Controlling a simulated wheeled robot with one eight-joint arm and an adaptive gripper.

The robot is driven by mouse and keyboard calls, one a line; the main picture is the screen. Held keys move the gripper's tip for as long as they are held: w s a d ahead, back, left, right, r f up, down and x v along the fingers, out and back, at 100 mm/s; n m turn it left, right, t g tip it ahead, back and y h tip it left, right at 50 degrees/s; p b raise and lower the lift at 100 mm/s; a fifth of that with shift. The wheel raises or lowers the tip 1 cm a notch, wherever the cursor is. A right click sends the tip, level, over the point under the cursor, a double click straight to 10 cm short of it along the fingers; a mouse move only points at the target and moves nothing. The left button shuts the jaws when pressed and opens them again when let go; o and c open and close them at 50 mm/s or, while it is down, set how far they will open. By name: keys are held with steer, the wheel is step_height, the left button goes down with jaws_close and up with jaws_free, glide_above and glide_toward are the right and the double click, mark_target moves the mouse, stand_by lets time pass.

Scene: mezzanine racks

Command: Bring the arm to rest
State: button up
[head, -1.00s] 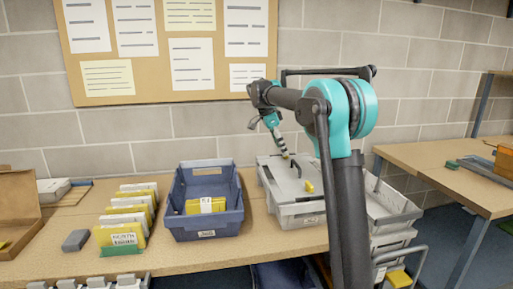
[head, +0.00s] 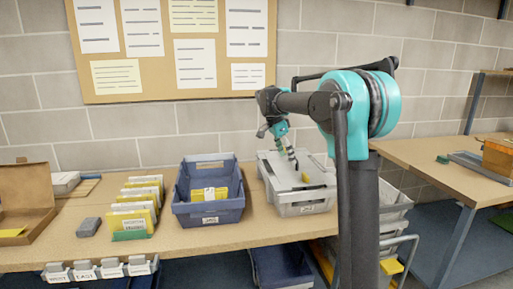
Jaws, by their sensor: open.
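My gripper (head: 293,160) hangs from the teal wrist of my arm, above the grey tote (head: 294,209) on the bench. It is open and looks empty, though its fingers are small in the head view. A small yellow item (head: 306,178) lies in the grey tote, just beside and below the fingertips. My arm stands upright at the right of the view and bends over to the left. It hides part of the bench's right end.
A blue tote (head: 208,213) holding yellow labelled cards stands left of the grey tote. A row of yellow and white cards (head: 134,217), a dark block (head: 89,227) and an open cardboard box (head: 26,205) are further left. Another table (head: 440,160) stands at right.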

steer(key=s+d+f+n+t+y, duration=0.1)
steer(key=s+f+n, duration=0.3)
steer(key=s+f, duration=0.4)
steer(key=s+d+f+n+t+y, duration=0.1)
steer(key=s+d+f+n, duration=0.2)
steer(key=s, duration=1.2)
steer(key=s+d+f+n+t+y, duration=0.1)
steer(key=s+d+f+n, duration=0.2)
steer(key=s+f+n, duration=0.4)
steer(key=s+f, duration=0.5)
steer(key=f, duration=0.1)
steer(key=shift+y, duration=0.4)
steer(key=shift+d+f, duration=0.1)
